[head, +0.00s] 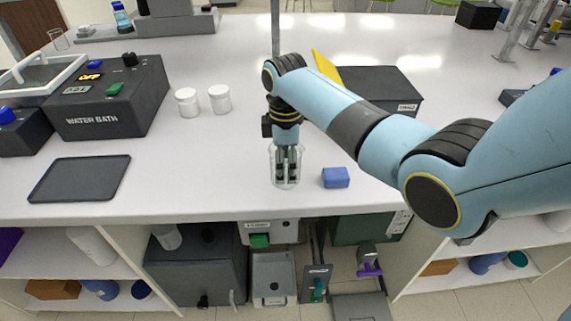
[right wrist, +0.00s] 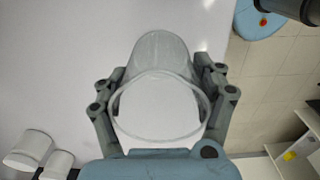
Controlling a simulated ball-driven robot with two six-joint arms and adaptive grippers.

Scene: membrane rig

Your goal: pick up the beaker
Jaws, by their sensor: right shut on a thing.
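The beaker (head: 286,185) is clear glass and stands upright near the front edge of the white bench in the head view. My right gripper (head: 288,168) points down at it and is shut on it. In the right wrist view the beaker (right wrist: 160,110) shows its round rim, with a finger on either side of its wall. I cannot tell whether its base touches the bench. My left gripper is not in view.
A blue block (head: 335,178) lies just right of the beaker. Two white jars (head: 219,98) stand behind left, beside the water bath (head: 107,98). A dark flat pad (head: 80,179) lies at front left. A dark box (head: 378,90) is behind my right arm.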

